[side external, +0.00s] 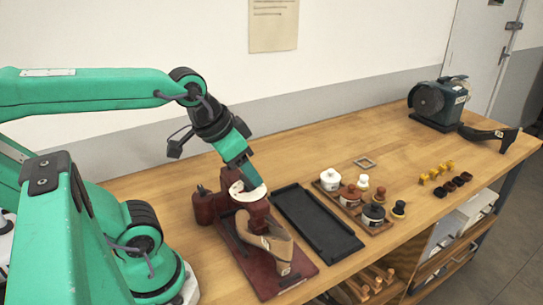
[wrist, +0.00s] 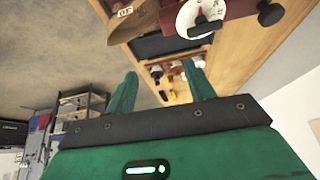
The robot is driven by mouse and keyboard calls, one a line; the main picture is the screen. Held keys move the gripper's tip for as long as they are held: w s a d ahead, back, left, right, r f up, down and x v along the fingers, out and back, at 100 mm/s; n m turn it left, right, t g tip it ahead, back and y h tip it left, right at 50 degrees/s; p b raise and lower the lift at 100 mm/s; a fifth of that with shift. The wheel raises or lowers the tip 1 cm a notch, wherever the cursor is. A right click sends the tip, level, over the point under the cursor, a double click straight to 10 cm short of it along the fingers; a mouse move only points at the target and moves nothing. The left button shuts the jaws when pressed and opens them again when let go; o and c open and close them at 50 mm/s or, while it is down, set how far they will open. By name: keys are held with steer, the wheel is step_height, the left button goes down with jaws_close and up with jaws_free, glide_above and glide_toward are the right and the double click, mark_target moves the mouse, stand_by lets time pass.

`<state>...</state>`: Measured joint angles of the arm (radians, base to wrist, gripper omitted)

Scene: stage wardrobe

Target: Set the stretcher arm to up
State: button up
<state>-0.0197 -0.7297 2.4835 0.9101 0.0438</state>
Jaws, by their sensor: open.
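The dark red stretcher (side external: 292,276) stands at the near left of the bench, with a tan shoe (side external: 272,243) on it. A white round plate (side external: 237,192) sits on its upper part. In the wrist view, the plate (wrist: 187,16) is at the top and carries a short black lever (wrist: 203,28), which I take to be the stretcher arm. Its setting is unclear. The shoe (wrist: 128,24) shows left of the plate. My gripper (side external: 249,184) is above the stretcher, close to the plate. Its two fingers (wrist: 162,84) are apart with nothing between them.
A black tray (side external: 318,228) lies right of the stretcher. Beyond it, a wooden board (side external: 378,226) holds several lidded pots. Small yellow and black pieces, a grinder (side external: 437,102) and a black boot-shaped piece (side external: 487,134) are farther right. The back middle of the bench is clear.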

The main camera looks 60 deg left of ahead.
steer(key=w+a+m+g, duration=0.1)
steer(key=a+m, duration=0.2)
steer(key=a, duration=0.3)
steer(key=w+a+m+g, duration=0.2)
steer(key=a+m, duration=0.1)
steer(key=a, duration=0.4)
steer(key=w+a+m+g, duration=0.1)
steer(key=a+m+g, duration=0.1)
steer(key=a, duration=0.4)
steer(key=shift+w+a+f+m, duration=0.15)
steer(key=shift+a+f+m, duration=0.15)
steer(key=shift+m, duration=0.1)
steer(key=shift+f, duration=3.9)
steer(key=shift+c, duration=0.4)
steer(key=shift+r, duration=0.15)
jaws_close()
